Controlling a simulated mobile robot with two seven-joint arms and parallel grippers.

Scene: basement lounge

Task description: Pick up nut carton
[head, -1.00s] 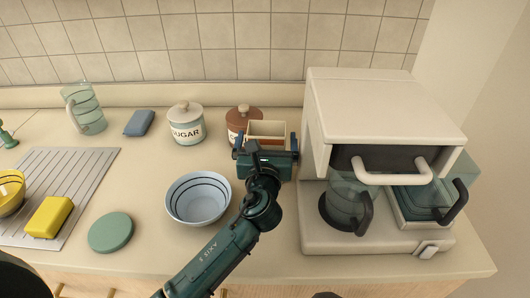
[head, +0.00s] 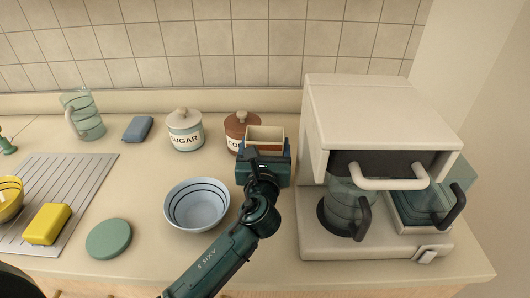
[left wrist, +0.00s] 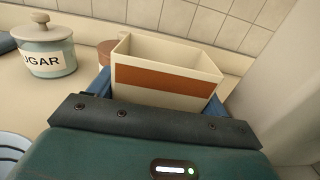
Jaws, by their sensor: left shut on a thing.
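The nut carton is an open-topped cream box with a brown-orange band. In the left wrist view the carton (left wrist: 165,80) stands between my gripper's fingers. In the head view the carton (head: 265,134) shows just beyond the gripper, its lower part hidden behind it. My left gripper (head: 264,150) is shut on the carton, with a finger at each side; it also shows in the left wrist view (left wrist: 160,90). I cannot tell whether the carton's base touches the counter. My right gripper is not in view.
A brown-lidded canister (head: 238,128) stands close left of the carton, and a sugar jar (head: 185,130) further left. A blue-white bowl (head: 197,205) sits in front. The coffee machine (head: 380,120) stands close on the right. A green disc (head: 109,239) lies at front left.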

